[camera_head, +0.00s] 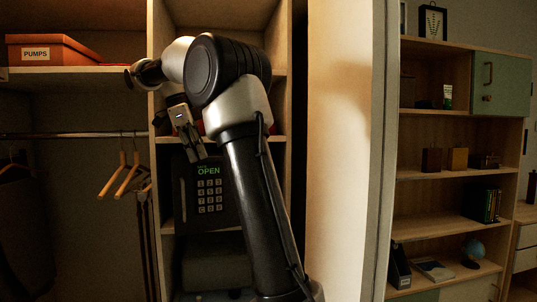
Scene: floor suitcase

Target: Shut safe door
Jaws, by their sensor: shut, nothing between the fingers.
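The dark safe door (222,213) shows in the middle compartment of the closet. It has a keypad with pale keys and a green display that reads OPEN. My arm crosses in front of its right side and hides that part. I cannot tell from this view how far the door stands from its frame. My gripper (197,153) points down just above the top left of the door. Its fingers are together and hold nothing. I cannot tell whether it touches the door.
Closet shelves and upright panels (157,200) enclose the safe closely. Wooden hangers (122,178) hang from a rail on the left. An orange box (62,50) labelled PUMPS sits on the upper left shelf. A pale panel (337,150) stands at right, with a bookcase (450,190) beyond.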

